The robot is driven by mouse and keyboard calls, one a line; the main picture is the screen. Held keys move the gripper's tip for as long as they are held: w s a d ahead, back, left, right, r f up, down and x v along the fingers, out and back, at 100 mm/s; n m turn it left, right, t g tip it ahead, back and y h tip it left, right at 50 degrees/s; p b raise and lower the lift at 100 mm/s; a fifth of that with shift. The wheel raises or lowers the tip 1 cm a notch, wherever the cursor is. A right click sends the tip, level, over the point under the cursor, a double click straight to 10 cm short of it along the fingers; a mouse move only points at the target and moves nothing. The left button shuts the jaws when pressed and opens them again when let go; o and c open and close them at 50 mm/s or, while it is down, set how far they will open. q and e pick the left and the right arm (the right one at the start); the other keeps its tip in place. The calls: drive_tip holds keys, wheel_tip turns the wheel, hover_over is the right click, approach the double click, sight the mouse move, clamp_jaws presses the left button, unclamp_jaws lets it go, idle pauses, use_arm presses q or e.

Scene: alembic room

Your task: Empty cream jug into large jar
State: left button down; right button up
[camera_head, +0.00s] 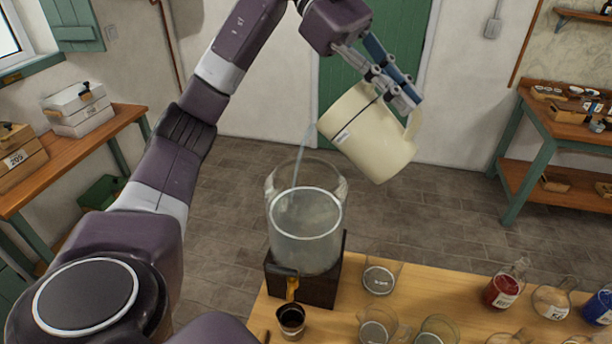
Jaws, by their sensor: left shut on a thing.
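The cream jug (372,135) is in the air above and to the right of the large jar, tilted with its mouth to the left. My left gripper (392,88) is shut on the cream jug at its upper side. A thin pale stream or streak shows at the jug's lip, above the jar. The large glass jar (306,232) stands upright on a dark block stand with a brass tap at its front. It holds a cloudy pale liquid, with a clear rim above. The right gripper is not in view.
A small dark cup (290,320) stands below the tap. Clear glasses (380,277), a red flask (503,288) and a blue flask (598,306) crowd the wooden table's right part. Side tables stand at left (75,145) and right (560,131); floor between is clear.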

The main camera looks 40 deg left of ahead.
sight(364, 87)
use_arm(q)
drive_tip(key=shift+s+a+r+h+b, duration=0.1)
drive_tip(key=shift+a+r+h+b, duration=0.45)
drive_tip(key=shift+a+r+h, duration=0.45)
idle(1.9)
drive_tip(key=shift+s+a+r+h+b, duration=0.15)
drive_tip(key=shift+a+r+h+b, duration=0.55)
drive_tip(key=shift+a+r, duration=0.2)
idle(1.0)
drive_tip(key=shift+s+a+r+t+h+b, duration=0.1)
drive_tip(key=shift+a+r+t+h+b, duration=0.2)
drive_tip(key=shift+a+h+b, duration=0.25)
drive_tip(key=shift+a+r+h, duration=0.35)
drive_tip(key=shift+a+r, duration=0.05)
drive_tip(key=shift+a, duration=0.15)
drive_tip(key=shift+b, duration=0.3)
